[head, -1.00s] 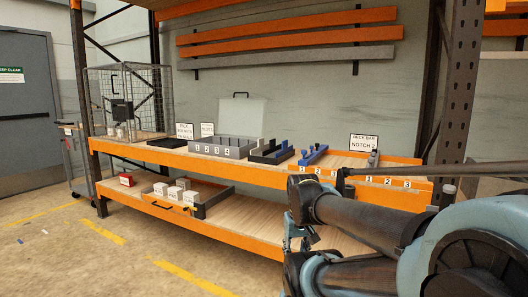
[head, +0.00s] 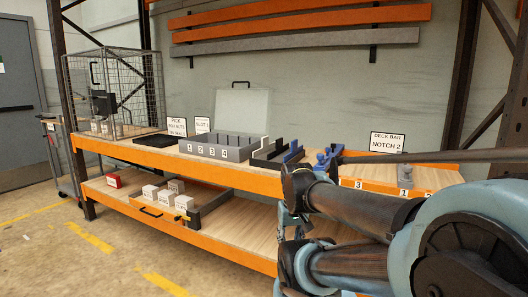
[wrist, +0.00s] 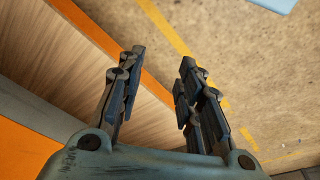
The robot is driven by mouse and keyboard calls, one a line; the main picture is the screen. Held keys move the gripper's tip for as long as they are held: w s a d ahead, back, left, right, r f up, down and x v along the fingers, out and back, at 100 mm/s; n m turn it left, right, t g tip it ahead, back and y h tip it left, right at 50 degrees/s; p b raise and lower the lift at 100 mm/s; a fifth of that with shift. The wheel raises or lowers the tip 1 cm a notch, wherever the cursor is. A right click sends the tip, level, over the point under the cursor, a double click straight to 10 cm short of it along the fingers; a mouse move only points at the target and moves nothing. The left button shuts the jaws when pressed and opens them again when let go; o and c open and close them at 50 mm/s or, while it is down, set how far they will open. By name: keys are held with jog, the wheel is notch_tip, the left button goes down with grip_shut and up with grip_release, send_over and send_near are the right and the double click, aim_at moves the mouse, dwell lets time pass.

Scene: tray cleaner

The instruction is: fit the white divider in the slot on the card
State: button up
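A grey tray (head: 240,155) with slots numbered 1 to 4 stands on the upper shelf. A small card reading "SLOT" (head: 202,125) stands behind it; its number is too small to read surely. A black rack (head: 262,161) with upright plates stands just right of the tray. A pale panel with a dark handle (head: 243,106) stands behind the tray. My gripper (wrist: 160,75) is open and empty in the wrist view, over the shelf edge and floor. In the head view it is mostly hidden by my arm.
A wire cage (head: 112,92) and a flat black tray (head: 158,140) are at the left of the upper shelf. Blue pieces (head: 326,160) and a "NOTCH 2" sign (head: 388,142) are at right, partly behind my arm. The lower shelf holds white boxes (head: 168,191) and a red box (head: 113,181).

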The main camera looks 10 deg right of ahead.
jog(key=shift+w, duration=0.1)
jog(key=w+d+r+m+t+h, duration=0.2)
jog(key=w+r+h, duration=0.1)
jog(key=w+r, duration=0.6)
jog(key=w+d+r+m+t+h, duration=0.1)
jog(key=w+r+m+h, duration=0.15)
jog(key=w+r, duration=0.65)
jog(key=w+a+r+m+t+h, duration=0.1)
jog(key=w+a+r+t, duration=0.1)
jog(key=w, duration=0.6)
jog(key=w+a+r+m+t+h, duration=0.1)
jog(key=w+a+r, duration=0.15)
jog(key=w, duration=0.45)
jog(key=t+h, duration=0.1)
jog(key=t, duration=0.3)
send_near(265, 138)
jog(key=w+d, duration=0.3)
jog(key=w, duration=0.3)
jog(key=shift+m, duration=0.45)
jog(key=shift+w+d+f, duration=1.4)
jog(key=shift+w+f, duration=0.1)
jog(key=shift+w, duration=0.15)
